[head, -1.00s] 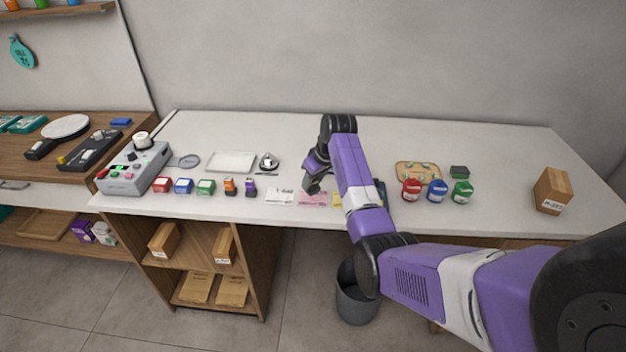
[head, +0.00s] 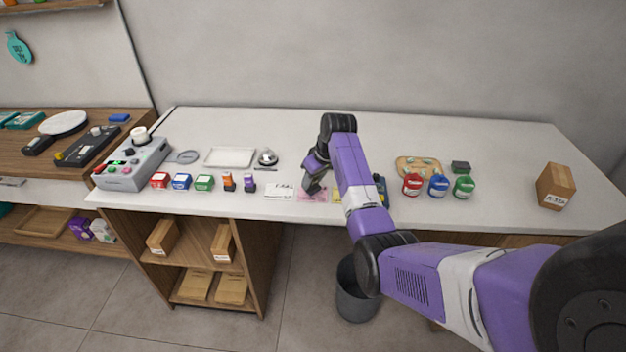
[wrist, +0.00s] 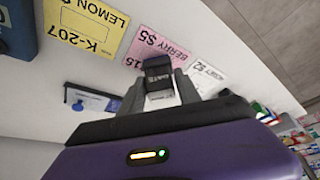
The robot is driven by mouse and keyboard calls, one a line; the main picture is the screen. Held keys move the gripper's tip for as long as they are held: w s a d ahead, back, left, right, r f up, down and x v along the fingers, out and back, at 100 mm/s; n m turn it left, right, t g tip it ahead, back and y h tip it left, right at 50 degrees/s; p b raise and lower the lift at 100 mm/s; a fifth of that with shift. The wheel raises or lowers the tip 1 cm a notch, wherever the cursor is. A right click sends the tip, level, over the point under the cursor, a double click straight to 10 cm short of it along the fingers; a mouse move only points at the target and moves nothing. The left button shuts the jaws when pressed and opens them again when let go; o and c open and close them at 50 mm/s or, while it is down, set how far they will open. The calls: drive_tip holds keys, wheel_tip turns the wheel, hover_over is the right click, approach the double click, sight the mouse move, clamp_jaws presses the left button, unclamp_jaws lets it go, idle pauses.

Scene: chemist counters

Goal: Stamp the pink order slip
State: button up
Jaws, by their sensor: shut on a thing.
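The pink order slip (head: 305,196) lies near the counter's front edge, between a white slip (head: 279,191) and a yellow slip (head: 337,196). The pink slip also shows in the wrist view (wrist: 142,48), with "BERRY" and "$5" printed on it. My gripper (head: 312,186) is low over the pink slip. In the wrist view my gripper (wrist: 160,92) is shut on a small dark stamp (wrist: 157,68) with a light lower part. The stamp overlaps the slip's printed area there. I cannot tell whether it touches the paper. My arm hides part of the yellow slip in the head view.
An orange-and-black stamp (head: 229,181) and a purple one (head: 249,183) stand left of the slips, beside red, blue and green boxes. A bell (head: 267,157) and white tray (head: 229,156) sit behind. Coloured jars (head: 438,186) stand right of my arm.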

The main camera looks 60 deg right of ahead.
drive_tip(key=shift+f, duration=0.5)
idle(0.8)
drive_tip(key=shift+r, duration=0.1)
wheel_tip(320, 180, up, 7)
drive_tip(key=p, duration=0.6)
idle(0.9)
